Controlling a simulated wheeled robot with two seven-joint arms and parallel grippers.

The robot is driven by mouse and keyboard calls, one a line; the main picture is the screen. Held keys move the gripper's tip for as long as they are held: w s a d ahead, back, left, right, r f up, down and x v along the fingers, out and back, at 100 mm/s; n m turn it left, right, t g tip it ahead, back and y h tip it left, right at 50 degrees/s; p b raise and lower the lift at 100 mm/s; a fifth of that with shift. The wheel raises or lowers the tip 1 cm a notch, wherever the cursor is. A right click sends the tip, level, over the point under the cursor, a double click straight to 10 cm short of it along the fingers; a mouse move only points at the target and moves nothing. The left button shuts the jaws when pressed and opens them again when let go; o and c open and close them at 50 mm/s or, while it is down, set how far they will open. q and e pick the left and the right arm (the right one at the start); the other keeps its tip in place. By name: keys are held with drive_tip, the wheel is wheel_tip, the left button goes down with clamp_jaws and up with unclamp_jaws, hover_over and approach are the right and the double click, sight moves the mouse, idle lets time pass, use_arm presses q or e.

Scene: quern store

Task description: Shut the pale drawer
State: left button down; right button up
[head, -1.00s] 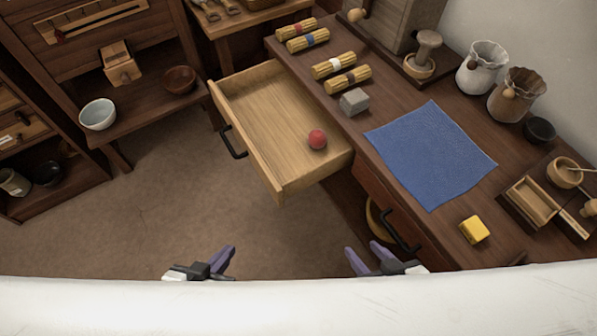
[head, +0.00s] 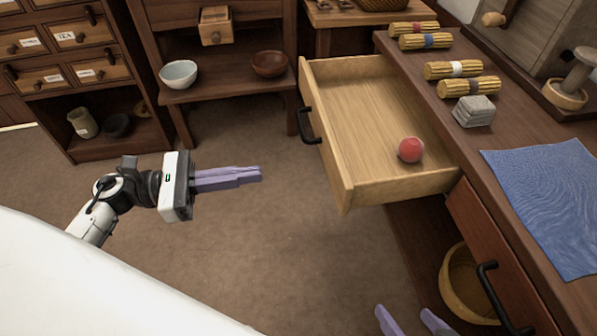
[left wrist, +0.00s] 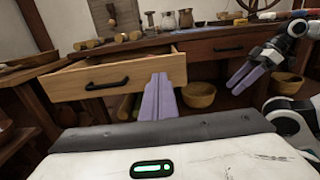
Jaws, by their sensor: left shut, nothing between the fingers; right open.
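The pale drawer (head: 362,125) stands pulled out from the dark wooden counter, with a black handle (head: 308,126) on its front. A red ball (head: 410,150) lies inside it. In the left wrist view the drawer's front (left wrist: 112,82) faces me, with its handle level. My left gripper (head: 258,174) is shut and empty, to the left of the drawer's front and apart from it; its fingers also show in the left wrist view (left wrist: 158,80). My right gripper (head: 405,318) is open and empty below the drawer, at the bottom edge of the head view. It also shows in the left wrist view (left wrist: 242,78).
A shut reddish drawer (head: 500,265) sits in the counter at right, with a round wooden tub (head: 465,290) below. The counter top holds a blue cloth (head: 550,195), a grey block (head: 474,110) and several straw bundles. Bowls stand on a shelf at back. Floor before the drawer is clear.

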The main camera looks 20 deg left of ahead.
sight(336, 162)
use_arm(q)
drive_tip(key=x, duration=1.3)
drive_tip(key=shift+w+d+b, duration=0.2)
drive_tip(key=shift+d+b, duration=0.1)
drive_tip(key=shift+b, duration=0.1)
use_arm(e)
drive_tip(key=shift+s+a+f+g, duration=0.1)
drive_tip(key=shift+a+f+g, duration=0.15)
drive_tip(key=shift+f+g, duration=0.1)
drive_tip(key=shift+r, duration=0.1)
